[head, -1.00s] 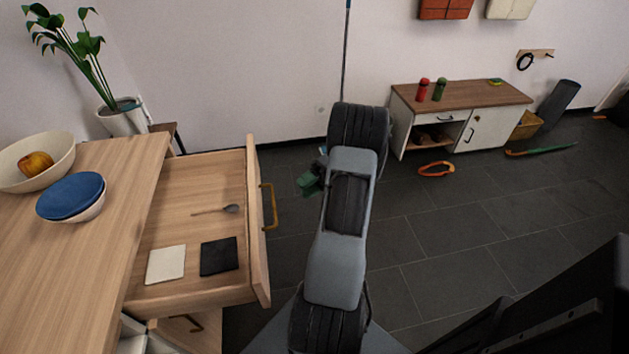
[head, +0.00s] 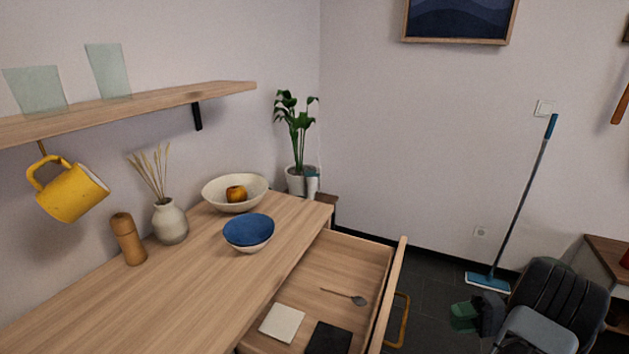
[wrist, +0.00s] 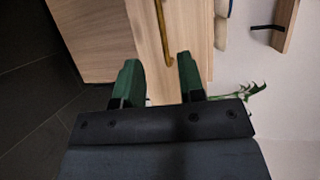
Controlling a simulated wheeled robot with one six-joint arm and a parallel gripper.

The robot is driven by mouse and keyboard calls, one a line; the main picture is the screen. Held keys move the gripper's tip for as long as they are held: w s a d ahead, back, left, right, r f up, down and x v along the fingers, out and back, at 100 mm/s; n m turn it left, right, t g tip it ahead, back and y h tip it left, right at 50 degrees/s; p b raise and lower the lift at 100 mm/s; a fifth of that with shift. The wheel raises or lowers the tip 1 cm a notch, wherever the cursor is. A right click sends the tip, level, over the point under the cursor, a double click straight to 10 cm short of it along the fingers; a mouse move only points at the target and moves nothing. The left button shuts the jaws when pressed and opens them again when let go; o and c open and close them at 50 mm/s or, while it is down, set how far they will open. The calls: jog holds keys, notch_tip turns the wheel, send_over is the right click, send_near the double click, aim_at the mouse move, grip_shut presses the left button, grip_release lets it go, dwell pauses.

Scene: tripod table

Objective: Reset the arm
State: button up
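My arm shows at the lower right of the head view, beside the open drawer. My gripper (wrist: 158,64) has green fingers that stand apart with nothing between them in the wrist view. Part of it shows as a dark green shape in the head view (head: 466,316). In the wrist view the brass drawer handle (wrist: 163,32) lies beyond the fingertips, apparently not gripped. The handle also shows in the head view (head: 401,322), to the left of my gripper.
The drawer (head: 390,290) is pulled out from the wooden table (head: 190,285). It holds a spoon (head: 358,300), a white square (head: 282,322) and a black square (head: 328,338). A blue bowl (head: 248,230) stands on the tabletop. A mop (head: 520,205) leans on the wall behind my arm.

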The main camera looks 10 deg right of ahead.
notch_tip(320, 180, down, 4)
jog(key=s+a+m+g+h, duration=0.1)
jog(key=s+a+m+h, duration=0.15)
jog(key=m, duration=0.25)
jog(key=a+r+n+h+p, duration=0.4)
jog(key=a+r+h+p, duration=0.2)
jog(key=a+r, duration=0.6)
jog(key=a+r+n+h+p, duration=0.5)
jog(key=a+r+p, duration=0.5)
jog(key=r, duration=0.8)
jog(key=a+h, duration=0.2)
jog(key=a, duration=0.1)
jog(key=shift+t, duration=0.4)
jog(key=shift+f, duration=0.1)
